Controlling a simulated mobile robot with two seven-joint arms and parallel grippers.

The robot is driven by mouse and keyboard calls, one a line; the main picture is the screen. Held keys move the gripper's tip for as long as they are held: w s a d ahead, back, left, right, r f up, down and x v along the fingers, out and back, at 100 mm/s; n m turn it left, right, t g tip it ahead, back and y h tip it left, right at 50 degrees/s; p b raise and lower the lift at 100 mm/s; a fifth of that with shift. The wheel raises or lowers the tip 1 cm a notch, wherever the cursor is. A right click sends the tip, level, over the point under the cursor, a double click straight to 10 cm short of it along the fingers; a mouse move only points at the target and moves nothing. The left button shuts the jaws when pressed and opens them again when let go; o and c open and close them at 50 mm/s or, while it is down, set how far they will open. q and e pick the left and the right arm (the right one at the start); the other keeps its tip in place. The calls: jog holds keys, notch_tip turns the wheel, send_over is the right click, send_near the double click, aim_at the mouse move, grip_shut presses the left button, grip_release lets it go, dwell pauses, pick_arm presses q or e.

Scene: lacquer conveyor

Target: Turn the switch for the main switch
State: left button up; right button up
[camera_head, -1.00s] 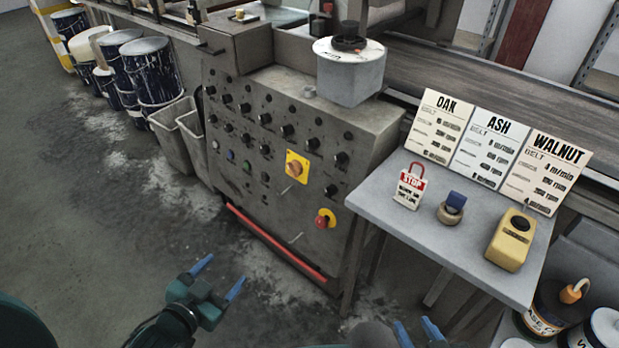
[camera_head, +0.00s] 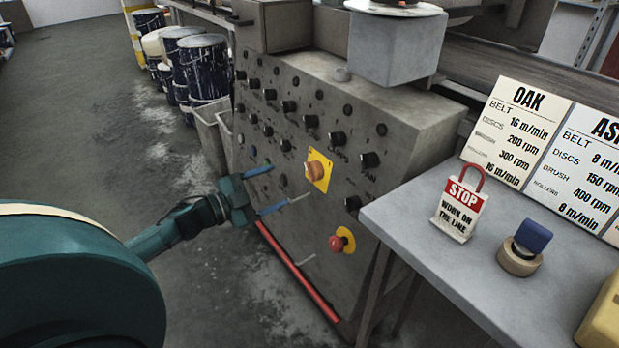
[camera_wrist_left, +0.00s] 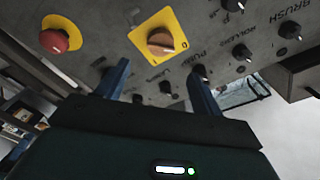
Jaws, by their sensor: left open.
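The main switch (camera_head: 317,170) is an orange rotary knob on a yellow square plate on the front of the grey control panel (camera_head: 300,220). It also shows in the left wrist view (camera_wrist_left: 160,41), beyond the fingers and near the top middle. My left gripper (camera_head: 272,190) is open and empty, its blue fingers apart, just left of the main switch in the head view. In the left wrist view its fingers (camera_wrist_left: 160,85) point up toward the panel, with nothing between them. I cannot tell whether a fingertip touches the panel. My right gripper is not in view.
A red emergency button (camera_head: 338,243) on a yellow disc sits below the switch. A red bar (camera_head: 297,280) runs along the panel's bottom. A grey table (camera_head: 450,270) with a STOP padlock tag (camera_head: 460,207) stands right.

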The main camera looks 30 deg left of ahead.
aim_at(308, 174)
pick_arm(q)
jog(key=b+x, duration=0.1)
jog(key=x, duration=0.8)
jog(key=shift+w+d+f+b, duration=0.1)
jog(key=shift+w+d+b, duration=0.05)
jog(key=shift+w+b, duration=0.2)
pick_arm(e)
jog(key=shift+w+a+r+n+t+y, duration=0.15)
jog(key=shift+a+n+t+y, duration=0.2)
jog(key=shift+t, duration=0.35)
pick_arm(q)
jog(key=shift+c, duration=0.2)
jog(key=shift+s, duration=0.1)
jog(key=c, duration=0.9)
